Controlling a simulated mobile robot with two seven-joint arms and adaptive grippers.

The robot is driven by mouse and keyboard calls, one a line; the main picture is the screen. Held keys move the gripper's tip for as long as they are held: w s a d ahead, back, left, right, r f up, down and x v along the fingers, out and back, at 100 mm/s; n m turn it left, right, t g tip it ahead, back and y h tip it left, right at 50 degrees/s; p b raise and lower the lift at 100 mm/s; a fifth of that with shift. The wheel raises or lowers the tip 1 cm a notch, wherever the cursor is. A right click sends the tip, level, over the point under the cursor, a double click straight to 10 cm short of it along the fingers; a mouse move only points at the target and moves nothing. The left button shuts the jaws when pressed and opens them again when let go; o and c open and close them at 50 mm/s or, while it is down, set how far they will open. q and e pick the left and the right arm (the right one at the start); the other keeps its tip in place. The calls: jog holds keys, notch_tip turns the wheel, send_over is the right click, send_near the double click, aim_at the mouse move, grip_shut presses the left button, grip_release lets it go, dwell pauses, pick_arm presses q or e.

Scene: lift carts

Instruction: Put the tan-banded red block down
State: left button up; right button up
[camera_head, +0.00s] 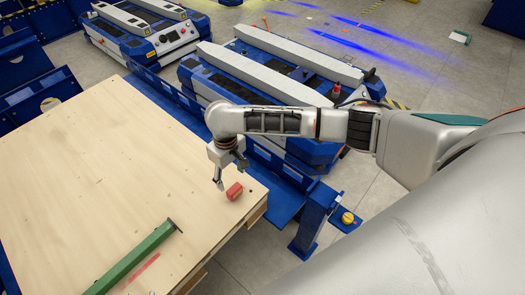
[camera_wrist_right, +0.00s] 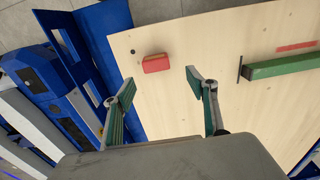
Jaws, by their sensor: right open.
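The red block (camera_head: 234,191) rests on the light wooden table top (camera_head: 95,160) near its right corner. It also shows in the right wrist view (camera_wrist_right: 156,63), beyond the fingertips; its tan band cannot be made out clearly. My right gripper (camera_head: 229,179) is just above and beside the block in the head view. In the right wrist view my right gripper (camera_wrist_right: 160,80) has its two fingers spread wide with nothing between them, and the block lies apart from them. My left gripper is not in view.
A green bar (camera_head: 135,258) lies on the table near a red strip (camera_head: 140,272). Blue lift carts (camera_head: 270,70) stand beyond the table, with a blue post (camera_head: 314,220) right of its corner. The table's left and middle are clear.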

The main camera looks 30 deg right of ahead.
jog(key=s+a+f+t+y, duration=0.1)
jog(key=s+a+f+y, duration=0.1)
jog(key=a, duration=0.3)
jog(key=s+a+f+t+y, duration=0.1)
jog(key=s+a+f+y, duration=0.1)
jog(key=s+a, duration=0.2)
jog(key=s+a+f+t+y, duration=0.1)
jog(key=s+a+f+y, duration=0.1)
jog(key=s+a, duration=0.3)
jog(key=shift+a+f+n+t, duration=0.15)
jog(key=shift+a+n+t, duration=0.2)
jog(key=shift+n+t, duration=0.05)
jog(key=s+d+r+t+h, duration=0.1)
jog(key=s+d, duration=0.4)
jog(key=d, duration=0.5)
jog(key=s+d+t+h, duration=0.3)
jog(key=s+d+t, duration=0.2)
jog(key=d, duration=0.4)
jog(key=shift+s+d+r+t, duration=0.35)
jog(key=shift+s+d+t, duration=0.05)
